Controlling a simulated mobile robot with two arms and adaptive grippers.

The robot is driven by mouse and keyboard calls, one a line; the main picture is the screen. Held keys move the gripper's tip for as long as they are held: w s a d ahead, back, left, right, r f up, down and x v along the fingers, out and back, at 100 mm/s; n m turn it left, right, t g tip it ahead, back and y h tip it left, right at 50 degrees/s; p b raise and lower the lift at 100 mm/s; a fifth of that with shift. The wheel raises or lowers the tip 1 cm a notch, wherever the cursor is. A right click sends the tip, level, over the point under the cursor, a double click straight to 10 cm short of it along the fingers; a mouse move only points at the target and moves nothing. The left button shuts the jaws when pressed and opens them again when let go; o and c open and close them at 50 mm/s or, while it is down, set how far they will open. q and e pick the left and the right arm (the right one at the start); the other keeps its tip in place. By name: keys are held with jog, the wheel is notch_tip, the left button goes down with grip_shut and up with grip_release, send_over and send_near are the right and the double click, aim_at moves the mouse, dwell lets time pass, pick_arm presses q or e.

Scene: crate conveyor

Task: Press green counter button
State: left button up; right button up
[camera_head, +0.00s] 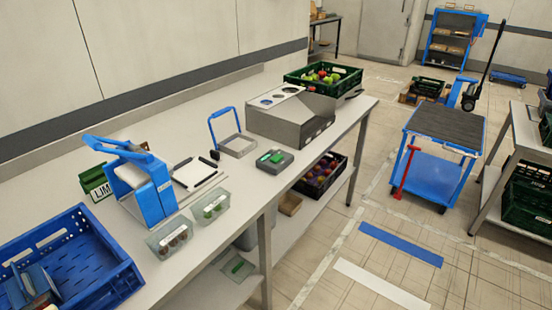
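The small grey counter box (275,161) sits near the front edge of the bench, right of the middle of its length. A green button or panel (277,157) shows on its top, with another green patch beside it. At this size I cannot tell which green patch is the button. Neither of my grippers shows in the head view.
A blue-handled frame (237,144) stands left of the box and a grey machine (292,117) stands behind it. A blue press (150,190), clear tubs (170,237) and a blue crate (105,252) fill the near bench.

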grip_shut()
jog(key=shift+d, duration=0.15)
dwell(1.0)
